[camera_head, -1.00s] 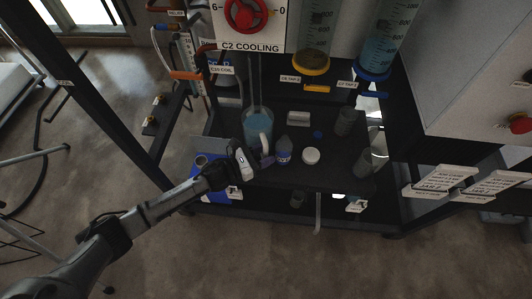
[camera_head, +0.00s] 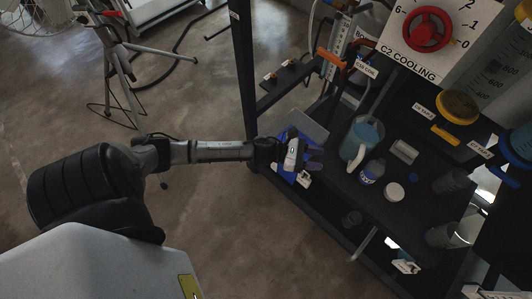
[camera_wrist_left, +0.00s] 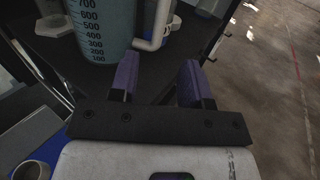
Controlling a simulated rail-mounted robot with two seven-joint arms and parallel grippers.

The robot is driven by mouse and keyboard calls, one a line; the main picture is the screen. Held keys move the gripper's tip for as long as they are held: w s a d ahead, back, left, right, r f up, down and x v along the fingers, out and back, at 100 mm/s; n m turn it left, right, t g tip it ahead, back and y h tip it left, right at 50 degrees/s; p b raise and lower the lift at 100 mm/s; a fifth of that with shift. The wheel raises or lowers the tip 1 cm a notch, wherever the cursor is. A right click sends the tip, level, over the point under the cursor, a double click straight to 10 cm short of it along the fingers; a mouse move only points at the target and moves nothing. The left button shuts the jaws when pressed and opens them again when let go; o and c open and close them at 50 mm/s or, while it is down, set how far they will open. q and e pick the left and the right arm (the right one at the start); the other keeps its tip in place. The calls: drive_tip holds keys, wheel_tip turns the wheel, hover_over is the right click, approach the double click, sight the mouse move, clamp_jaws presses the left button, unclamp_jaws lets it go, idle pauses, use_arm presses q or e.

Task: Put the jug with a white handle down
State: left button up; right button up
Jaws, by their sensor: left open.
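The jug with a white handle (camera_head: 369,131) stands upright on the dark shelf, with blue liquid in it and its handle towards the front. In the left wrist view the jug (camera_wrist_left: 103,28), with its printed scale, is ahead at upper left, its top cut off. Its white handle (camera_wrist_left: 157,30) lies beyond the fingers. My left gripper (camera_head: 316,159), with purple fingers, is open and empty to the left of the jug, apart from it in the head view. The fingers also show apart in the left wrist view (camera_wrist_left: 158,78). My right gripper is not in view.
A small labelled bottle (camera_head: 372,171), a white round lid (camera_head: 394,191) and a grey block (camera_head: 404,151) are on the shelf right of the jug. A blue tray (camera_head: 290,167) is by my left gripper. A dark rack post (camera_head: 243,75) stands behind my arm.

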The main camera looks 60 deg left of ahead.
use_arm(q)
drive_tip(key=n+y, duration=0.1)
drive_tip(key=n, duration=0.1)
drive_tip(key=n+t+y, duration=0.1)
drive_tip(key=n, duration=0.2)
drive_tip(key=d+n+y, duration=0.1)
drive_tip(key=n, duration=0.2)
drive_tip(key=shift+s+f+t+y, duration=0.15)
drive_tip(key=shift+s+t+y, duration=0.25)
drive_tip(key=s+d+f+n+g+y, duration=0.1)
drive_tip(key=s+n+g+y, duration=0.2)
drive_tip(key=s+n, duration=0.9)
drive_tip(key=s+d+f+n+g+y, duration=0.1)
drive_tip(key=s+n+g+y, duration=0.3)
drive_tip(key=n, duration=1.8)
drive_tip(key=s+f+g, duration=0.1)
drive_tip(key=s+g, duration=0.4)
drive_tip(key=s, duration=0.3)
drive_tip(key=shift+s+d+y, duration=0.2)
drive_tip(key=shift+d+y, duration=0.05)
drive_tip(key=shift+y, duration=0.05)
drive_tip(key=shift+r, duration=0.15)
